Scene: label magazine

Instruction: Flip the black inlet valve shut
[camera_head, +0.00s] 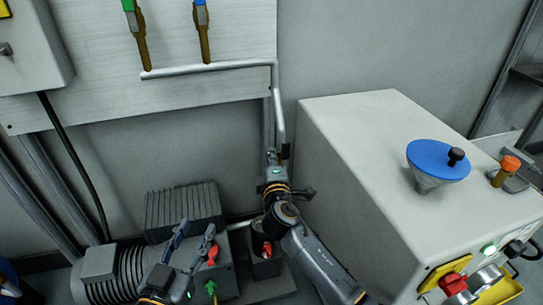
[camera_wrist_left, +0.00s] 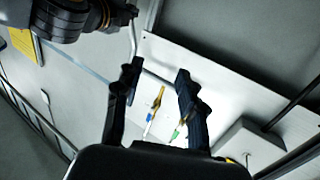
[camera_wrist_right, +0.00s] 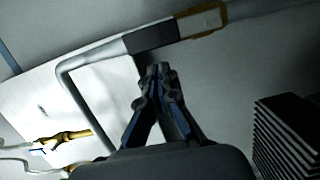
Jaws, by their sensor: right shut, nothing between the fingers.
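A black sleeve-like handle (camera_wrist_right: 152,36) lies along the grey pipe beside a brass fitting (camera_wrist_right: 206,20) in the right wrist view; it looks like the black inlet valve, in line with the pipe. In the head view my right gripper hides most of this spot. My right gripper (camera_head: 273,153) is shut and empty at the lower end of the vertical pipe. In its wrist view the fingertips (camera_wrist_right: 158,70) are just below the black handle; I cannot tell if they touch. My left gripper (camera_head: 196,232) is open and empty, low over the pump; its fingers (camera_wrist_left: 155,78) are spread.
Green (camera_head: 130,8) and blue (camera_head: 201,16) handled brass valves sit on the wall panel. A grey cabinet (camera_head: 350,140) with a blue funnel (camera_head: 438,160) stands close right of my right arm. A ribbed pump (camera_head: 128,270) and a red handle (camera_head: 213,254) are below.

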